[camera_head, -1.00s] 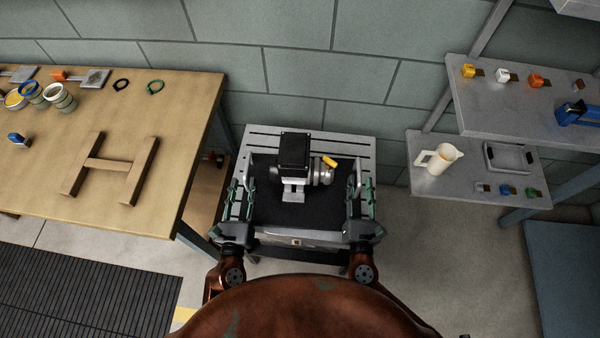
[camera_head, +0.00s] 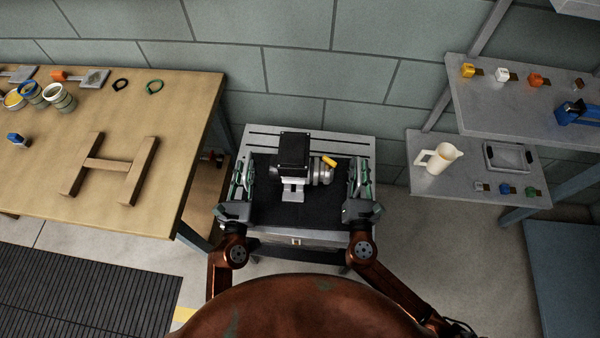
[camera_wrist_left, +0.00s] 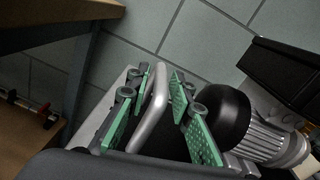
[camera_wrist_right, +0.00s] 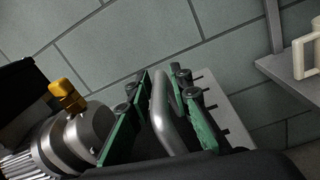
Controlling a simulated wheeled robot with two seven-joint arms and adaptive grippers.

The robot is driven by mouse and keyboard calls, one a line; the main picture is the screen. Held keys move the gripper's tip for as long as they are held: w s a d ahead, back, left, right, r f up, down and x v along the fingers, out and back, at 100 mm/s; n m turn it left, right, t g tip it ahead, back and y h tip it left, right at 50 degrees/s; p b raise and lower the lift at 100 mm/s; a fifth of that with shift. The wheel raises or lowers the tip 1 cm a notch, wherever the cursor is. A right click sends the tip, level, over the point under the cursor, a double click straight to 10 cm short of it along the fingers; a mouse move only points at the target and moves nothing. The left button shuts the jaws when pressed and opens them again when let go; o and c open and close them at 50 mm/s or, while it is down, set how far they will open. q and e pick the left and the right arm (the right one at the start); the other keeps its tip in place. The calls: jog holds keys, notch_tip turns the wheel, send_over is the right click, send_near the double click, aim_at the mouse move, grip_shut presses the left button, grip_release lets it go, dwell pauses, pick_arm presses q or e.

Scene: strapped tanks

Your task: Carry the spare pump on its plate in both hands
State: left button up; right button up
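The spare pump (camera_head: 293,165), with a black box top, silver body and yellow part, sits upright on a dark plate (camera_head: 315,214) on a grey slatted stand. My left gripper (camera_head: 243,178) is at the plate's left side. In the left wrist view its green-padded fingers stand apart on either side of a grey bar handle (camera_wrist_left: 155,108). My right gripper (camera_head: 361,178) is at the right side. In the right wrist view its fingers stand apart around the other handle (camera_wrist_right: 166,112). Gaps show between pads and handles. The handles are mostly hidden in the head view.
The stand (camera_head: 345,145) backs onto a block wall. A wooden bench (camera_head: 190,110) with an H-shaped wooden piece (camera_head: 108,168) is at the left. Grey shelves (camera_head: 430,185) with a jug (camera_head: 438,158) and a tray (camera_head: 508,157) are at the right.

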pick_arm(q)
grip_shut()
pick_arm(e)
grip_shut()
pick_arm(q)
jog(key=shift+a, duration=0.1)
jog(key=shift+r, duration=0.35)
pick_arm(e)
jog(key=shift+r, duration=0.35)
